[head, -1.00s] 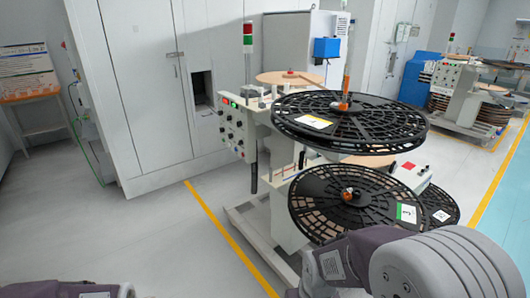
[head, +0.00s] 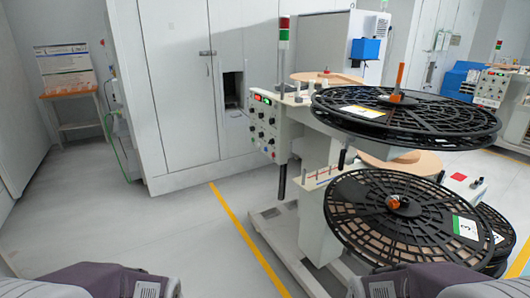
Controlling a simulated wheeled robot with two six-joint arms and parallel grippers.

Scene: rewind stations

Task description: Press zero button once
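The rewind station's control panel (head: 265,124) is on its left side, with a red display, a green display and several dark knobs or buttons. The zero button cannot be told apart at this size. My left arm shows at the bottom left and my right arm at the bottom right. Both arms are well below and in front of the panel. Neither gripper is in view.
Two large black reels, an upper (head: 430,122) and a lower (head: 385,232), stick out at the station's front right. A signal tower (head: 284,40) rises behind the panel. A yellow floor line (head: 240,228) runs past the station. The floor at left is clear.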

